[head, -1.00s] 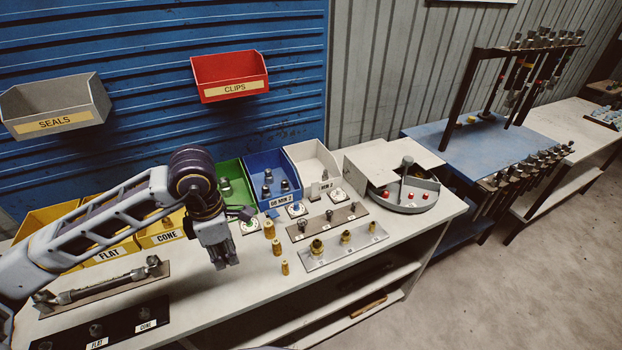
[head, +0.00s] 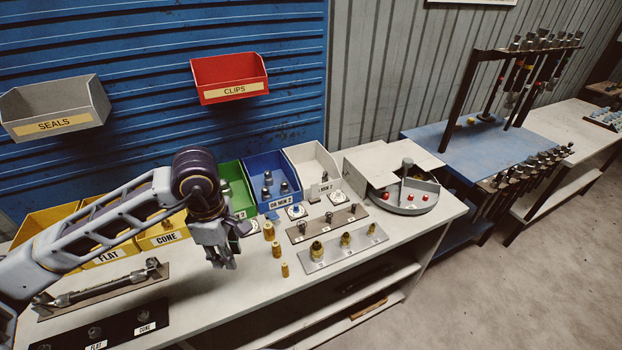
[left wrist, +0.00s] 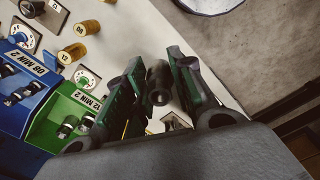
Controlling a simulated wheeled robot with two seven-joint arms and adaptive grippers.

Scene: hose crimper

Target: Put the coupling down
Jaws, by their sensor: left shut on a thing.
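My left gripper (head: 224,262) hangs above the white bench top, in front of the green bin. In the left wrist view, its two fingers (left wrist: 158,92) are shut on the coupling (left wrist: 159,84), a dark metal cylinder with a round open end. In the head view the coupling is mostly hidden by the fingers, and I cannot tell its gap to the bench. My right gripper is not in view.
Brass pieces (head: 276,248) stand just right of the gripper. A metal plate with brass fittings (head: 345,242) lies further right. Green (head: 233,186), blue (head: 272,163) and yellow bins line the back. A dark FLAT/CONE plate (head: 120,328) lies at the front left.

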